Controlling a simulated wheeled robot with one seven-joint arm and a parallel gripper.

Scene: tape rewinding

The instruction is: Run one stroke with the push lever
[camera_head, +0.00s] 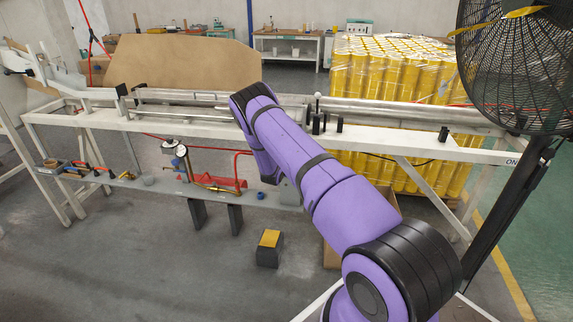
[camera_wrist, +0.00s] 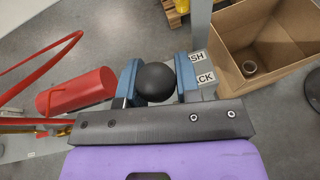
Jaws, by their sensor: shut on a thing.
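A round black knob (camera_wrist: 156,82) sits between the two blue fingers of my gripper (camera_wrist: 157,72) in the wrist view. The fingers are shut on it, one on each side. The knob appears to be the push lever's end; its shaft is hidden beneath it. A partly covered label (camera_wrist: 198,66) beside the right finger shows only the letters "SH" and "CK". In the head view my purple arm reaches down to the rewinding bench (camera_head: 390,140), and it hides my gripper and the knob.
An open cardboard box (camera_wrist: 258,48) with a ring-shaped core (camera_wrist: 249,68) stands right of my gripper. A red cylinder (camera_wrist: 75,93) lies left of it. A caged fan (camera_head: 515,65) and wrapped yellow rolls (camera_head: 385,60) stand at the right. A long metal shaft (camera_head: 400,113) runs along the bench.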

